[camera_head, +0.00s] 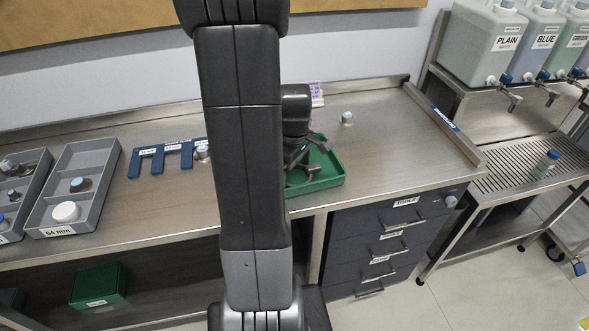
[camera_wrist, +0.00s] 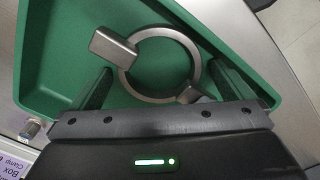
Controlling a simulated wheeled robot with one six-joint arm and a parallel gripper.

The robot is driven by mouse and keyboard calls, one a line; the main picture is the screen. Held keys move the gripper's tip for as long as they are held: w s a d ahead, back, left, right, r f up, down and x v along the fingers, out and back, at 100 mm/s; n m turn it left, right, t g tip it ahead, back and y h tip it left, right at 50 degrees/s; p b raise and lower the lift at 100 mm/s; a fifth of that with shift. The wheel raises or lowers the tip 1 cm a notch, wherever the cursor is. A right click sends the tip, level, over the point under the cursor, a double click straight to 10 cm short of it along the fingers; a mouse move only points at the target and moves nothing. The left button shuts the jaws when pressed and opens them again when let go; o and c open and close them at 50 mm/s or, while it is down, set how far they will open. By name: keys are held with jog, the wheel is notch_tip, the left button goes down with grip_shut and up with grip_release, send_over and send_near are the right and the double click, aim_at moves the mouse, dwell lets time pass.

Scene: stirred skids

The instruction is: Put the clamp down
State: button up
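The clamp is a grey metal ring (camera_wrist: 140,84) with a block at its upper left and a smaller lug at its lower right. In the wrist view it is inside the green tray (camera_wrist: 45,75), and it looks to lie on the floor. My gripper (camera_wrist: 163,68) is open, its two dark fingers apart on either side of the ring with gaps visible. In the head view my gripper (camera_head: 303,165) is low over the green tray (camera_head: 330,182), and my arm hides part of the tray. The clamp is hard to separate from my gripper there.
Grey divided trays (camera_head: 90,205) with small parts stand at the left. A blue notched gauge (camera_head: 150,162) lies behind, left of my arm. A small capped piece (camera_head: 347,118) stands on the bench behind the green tray. The bench right of the tray is clear.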

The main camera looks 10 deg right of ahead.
aim_at(295, 178)
jog(key=shift+r, duration=0.1)
notch_tip(295, 178, up, 12)
jog(key=shift+p, duration=0.35)
